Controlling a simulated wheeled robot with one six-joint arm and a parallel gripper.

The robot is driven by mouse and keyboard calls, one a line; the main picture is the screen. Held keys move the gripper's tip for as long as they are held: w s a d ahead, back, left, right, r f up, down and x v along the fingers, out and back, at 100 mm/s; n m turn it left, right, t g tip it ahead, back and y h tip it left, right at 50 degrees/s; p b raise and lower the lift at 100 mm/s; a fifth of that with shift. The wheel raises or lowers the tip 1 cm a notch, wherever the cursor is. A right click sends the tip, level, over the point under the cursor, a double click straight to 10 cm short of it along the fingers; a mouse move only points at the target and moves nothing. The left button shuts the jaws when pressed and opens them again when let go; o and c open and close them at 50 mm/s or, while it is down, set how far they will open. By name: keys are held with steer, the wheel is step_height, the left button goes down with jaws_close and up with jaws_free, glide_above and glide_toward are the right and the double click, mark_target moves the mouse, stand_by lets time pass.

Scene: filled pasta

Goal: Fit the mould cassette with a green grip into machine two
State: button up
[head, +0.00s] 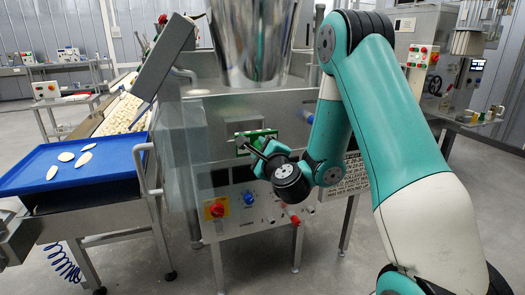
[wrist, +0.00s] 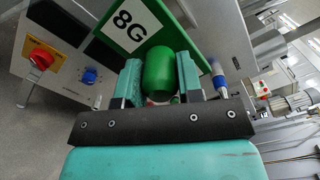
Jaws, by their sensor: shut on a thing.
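The mould cassette (wrist: 188,22) has a green front plate with a white label reading 8G, and a round green grip (wrist: 160,70). My gripper (wrist: 160,84) is shut on that grip, one finger on each side. In the head view the green plate (head: 243,143) shows just beyond my gripper (head: 262,152), against the front of the steel machine (head: 205,120). The body behind the plate is hidden, so I cannot tell how far it is inside the machine. No machine number is readable.
Below the cassette is a control panel with a red knob on yellow (head: 217,210) and a blue knob (head: 249,198). A steel hopper (head: 252,40) hangs above. A blue tray (head: 75,165) with pale pasta pieces stands at left. Other machines stand behind.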

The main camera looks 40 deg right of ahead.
mark_target(255, 141)
steer(key=shift+w+r+p, duration=0.2)
steer(key=shift+w+p, duration=0.05)
steer(key=shift+p, duration=0.4)
steer(key=shift+w+d+r+p, duration=0.1)
steer(key=shift+w+d+p, duration=0.15)
steer(key=shift+w+p, duration=0.55)
steer(key=p+x, duration=0.2)
steer(key=p, duration=0.2)
steer(key=shift+w+d, duration=0.15)
steer(key=shift+w, duration=0.15)
steer(key=shift+w+d+f+p, duration=0.1)
steer(key=shift+w+f+p, duration=0.15)
steer(key=shift+w+p, duration=0.35)
steer(key=shift+s, duration=0.15)
steer(key=shift+p+x, duration=1.15)
steer(key=shift+p, duration=1.6)
steer(key=shift+p+x, duration=0.9)
steer(key=shift+p, duration=2.5)
